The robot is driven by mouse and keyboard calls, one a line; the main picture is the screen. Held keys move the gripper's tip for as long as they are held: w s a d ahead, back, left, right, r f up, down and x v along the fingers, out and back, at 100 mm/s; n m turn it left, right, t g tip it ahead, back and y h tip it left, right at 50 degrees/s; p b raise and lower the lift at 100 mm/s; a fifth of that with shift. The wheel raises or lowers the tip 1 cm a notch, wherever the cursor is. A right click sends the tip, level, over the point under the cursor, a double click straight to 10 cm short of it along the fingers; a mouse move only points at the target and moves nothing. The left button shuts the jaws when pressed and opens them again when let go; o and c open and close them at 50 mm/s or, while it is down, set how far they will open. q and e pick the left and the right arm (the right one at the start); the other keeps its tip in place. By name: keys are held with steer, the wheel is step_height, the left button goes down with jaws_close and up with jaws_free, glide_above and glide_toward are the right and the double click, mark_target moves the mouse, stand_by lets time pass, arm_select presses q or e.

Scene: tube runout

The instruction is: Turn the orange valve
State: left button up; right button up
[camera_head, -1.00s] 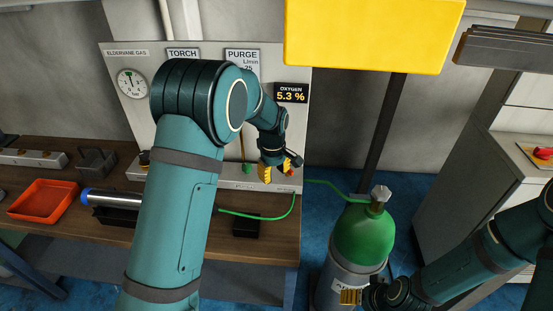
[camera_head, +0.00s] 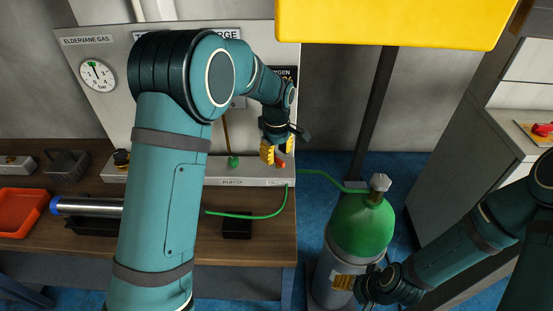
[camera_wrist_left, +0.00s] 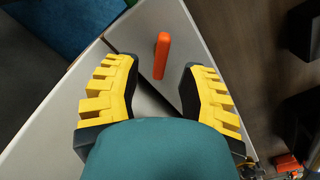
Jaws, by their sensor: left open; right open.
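The orange valve (camera_head: 281,164) is a small handle on the light grey manifold bar at the back edge of the bench. In the left wrist view the valve handle (camera_wrist_left: 161,55) stands ahead of the fingertips, roughly between them and apart from both. My left gripper (camera_head: 275,154), with yellow ridged fingers, is open and empty just above and beside the valve. It also shows in the left wrist view (camera_wrist_left: 160,80). My right gripper (camera_head: 343,281) is low, in front of the gas cylinder; its fingers are small and partly hidden here.
A green-topped gas cylinder (camera_head: 361,225) stands on the blue floor right of the bench. A green hose (camera_head: 245,214) curves over the bench. A red tray (camera_head: 20,211) and a metal tube (camera_head: 92,207) lie at left. A yellow panel (camera_head: 390,22) hangs above.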

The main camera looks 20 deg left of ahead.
arm_select(q)
steer(key=shift+f, duration=0.95)
steer(key=shift+o, duration=0.2)
jaws_close()
steer(key=n+p, duration=0.4)
steer(key=n, duration=0.1)
steer(key=shift+s+r, duration=0.1)
steer(key=shift+s, duration=0.15)
steer(key=shift+n+p, duration=1.2)
steer(key=shift+n, duration=0.3)
steer(key=shift+s+f, duration=0.1)
steer(key=shift+f, duration=0.1)
